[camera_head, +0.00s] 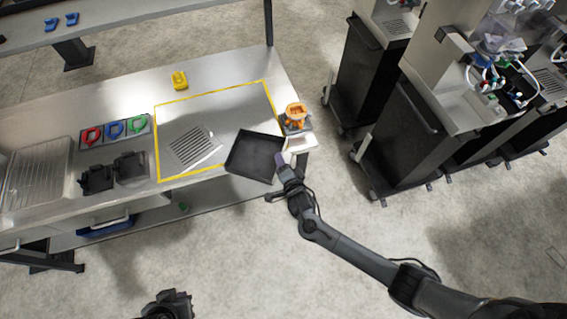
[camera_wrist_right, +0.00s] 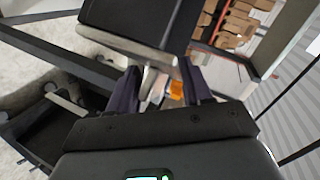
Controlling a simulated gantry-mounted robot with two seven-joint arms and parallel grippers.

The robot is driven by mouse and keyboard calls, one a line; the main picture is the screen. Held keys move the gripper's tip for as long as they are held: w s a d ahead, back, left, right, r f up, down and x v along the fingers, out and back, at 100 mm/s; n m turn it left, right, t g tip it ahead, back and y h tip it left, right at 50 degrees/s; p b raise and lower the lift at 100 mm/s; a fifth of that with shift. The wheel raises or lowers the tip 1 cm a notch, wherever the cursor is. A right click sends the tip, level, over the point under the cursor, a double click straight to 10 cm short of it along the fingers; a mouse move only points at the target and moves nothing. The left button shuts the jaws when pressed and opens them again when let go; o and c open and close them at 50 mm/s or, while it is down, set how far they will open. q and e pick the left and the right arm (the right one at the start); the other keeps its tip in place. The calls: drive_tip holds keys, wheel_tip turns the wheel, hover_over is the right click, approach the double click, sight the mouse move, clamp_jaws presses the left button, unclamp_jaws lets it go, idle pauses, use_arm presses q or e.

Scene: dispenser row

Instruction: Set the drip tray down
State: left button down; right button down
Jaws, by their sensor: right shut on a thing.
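The drip tray, a black shallow square tray (camera_head: 254,157), is at the right front of the steel bench (camera_head: 215,90) in the head view. It covers the front right corner of a yellow outline (camera_head: 206,93) and sticks out over the bench's front edge. My right gripper (camera_head: 283,166) is shut on its right side. Whether the tray touches the bench cannot be told. In the right wrist view the gripper's dark fingers (camera_wrist_right: 160,88) flank a pale bar beneath a black panel. A dark part of my left gripper (camera_head: 168,304) shows at the bottom edge; its fingers are unclear.
A slotted metal grate (camera_head: 193,147) lies inside the yellow outline. An orange part (camera_head: 296,115) stands on the bench's right end. A yellow item (camera_head: 180,80) sits at the back. Red, blue and green rings (camera_head: 114,129) and black holders (camera_head: 113,172) stand left. Dispensers on dark carts (camera_head: 413,125) stand right.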

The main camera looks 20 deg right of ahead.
drive_tip(key=shift+c, duration=2.4)
unclamp_jaws()
